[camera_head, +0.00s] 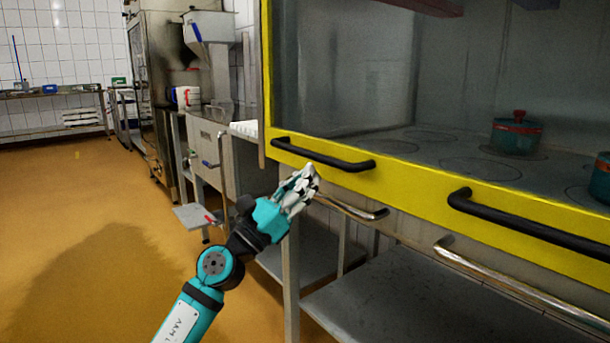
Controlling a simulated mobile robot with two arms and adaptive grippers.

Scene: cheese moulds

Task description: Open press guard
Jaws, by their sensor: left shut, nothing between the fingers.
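The press guard (410,197) is a clear panel in a yellow frame, and it is down across the front of the press. Its lower bar carries two black handles, a left handle (322,155) and a right handle (530,225). My left gripper (310,172) is shut and empty. Its fingertips are just below and in front of the left handle in the picture; I cannot tell whether they touch it. Behind the guard, a teal pot with a red lid (516,134) stands on the press bed, and part of another (600,178) shows at the right edge. My right gripper is not in view.
Metal rails (500,280) run below the yellow bar, above a grey lower shelf (400,300). A table leg (291,270) stands close to my left arm. The orange floor (70,230) at left is clear.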

